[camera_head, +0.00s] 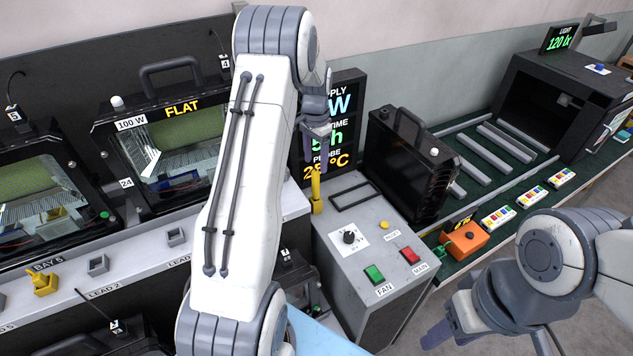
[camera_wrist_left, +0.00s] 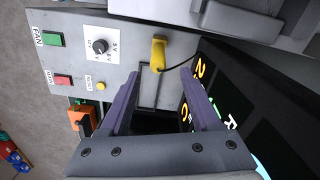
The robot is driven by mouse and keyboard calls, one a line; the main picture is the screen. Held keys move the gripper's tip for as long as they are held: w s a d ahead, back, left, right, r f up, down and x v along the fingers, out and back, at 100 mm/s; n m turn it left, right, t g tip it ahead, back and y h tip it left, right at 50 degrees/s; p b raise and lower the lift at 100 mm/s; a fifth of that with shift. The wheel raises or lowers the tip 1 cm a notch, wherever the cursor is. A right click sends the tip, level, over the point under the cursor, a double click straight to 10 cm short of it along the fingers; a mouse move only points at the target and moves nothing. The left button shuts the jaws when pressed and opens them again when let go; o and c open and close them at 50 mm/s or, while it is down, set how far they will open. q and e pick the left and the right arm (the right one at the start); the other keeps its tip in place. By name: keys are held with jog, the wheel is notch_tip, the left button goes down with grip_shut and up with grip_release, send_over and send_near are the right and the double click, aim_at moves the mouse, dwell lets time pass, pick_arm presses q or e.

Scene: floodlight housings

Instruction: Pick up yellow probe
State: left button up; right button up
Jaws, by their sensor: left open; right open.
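The yellow probe (camera_head: 316,191) stands upright at the back left of the grey control box (camera_head: 372,272), beside the dark display panel. In the left wrist view the probe (camera_wrist_left: 158,53) has a black cable and lies just beyond the fingertips, between their lines. My left gripper (camera_head: 318,132) is open and empty above the probe, partly hidden by its own arm. Its two purple fingers (camera_wrist_left: 161,76) are spread apart in the left wrist view. My right gripper (camera_head: 438,335) is low at the front right, away from the probe, with its fingers partly hidden.
The display panel (camera_head: 345,84) rises close behind the probe. A black finned housing (camera_head: 405,160) stands to its right. The box top carries a knob (camera_head: 349,237), a green button (camera_head: 374,273) and a red button (camera_head: 410,255). An orange box (camera_head: 464,241) sits further right.

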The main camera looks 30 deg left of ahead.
aim_at(315, 180)
pick_arm(q)
notch_tip(315, 180, down, 2)
jog(key=shift+f, duration=0.1)
jog(key=shift+s+d+f+p, duration=0.1)
jog(key=shift+f+p, duration=0.45)
jog(key=shift+p, duration=0.15)
notch_tip(315, 180, down, 4)
jog(key=shift+s+r+p, duration=0.15)
jog(key=shift+r+p, duration=0.05)
jog(key=shift+p, duration=0.8)
jog(key=shift+f, duration=0.4)
jog(key=shift+c, duration=0.3)
grip_shut()
